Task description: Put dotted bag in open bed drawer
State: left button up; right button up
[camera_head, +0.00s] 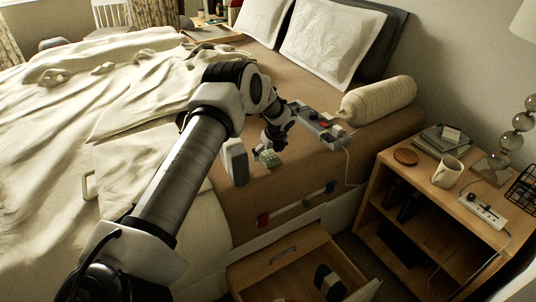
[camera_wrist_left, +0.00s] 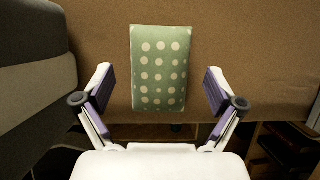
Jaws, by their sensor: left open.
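The dotted bag (camera_head: 268,158), green with pale dots, lies on the brown bed surface near the bed's edge. In the left wrist view the bag (camera_wrist_left: 159,66) lies between and ahead of the finger tips, with a gap to each finger. My left gripper (camera_head: 271,147) is open, right at the bag, and hides part of it in the head view; its two fingers also show in the left wrist view (camera_wrist_left: 158,90). The open bed drawer (camera_head: 262,277) juts out below the bed side, with a dark and white item (camera_head: 329,282) inside. My right gripper is out of view.
A grey power strip or device (camera_head: 318,126) and a cream bolster (camera_head: 379,99) lie on the bed behind the bag. A grey-white object (camera_head: 235,161) stands left of it.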

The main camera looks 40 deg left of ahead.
pick_arm(q)
jog(key=shift+f, duration=0.25)
dwell(0.4)
jog(key=c, duration=1.3)
